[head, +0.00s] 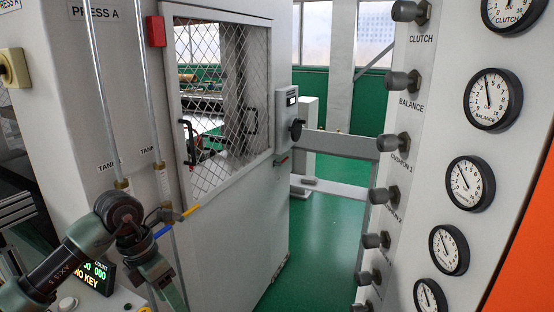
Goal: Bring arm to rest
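My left arm comes in from the lower left. Its dark rounded joint is in front of the grey press cabinet (230,245), and the last visible link bends down and leaves the picture at the bottom edge. I cannot make out the fingers of my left gripper. My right arm and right gripper do not show. No foil tray can be seen.
A mesh guard door (215,95) with a black handle (188,145) is behind my arm. A display (95,275) reading "NO KEY" is close to the arm. A gauge panel (400,235) with knobs stands at right. Green floor (325,235) lies open between them.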

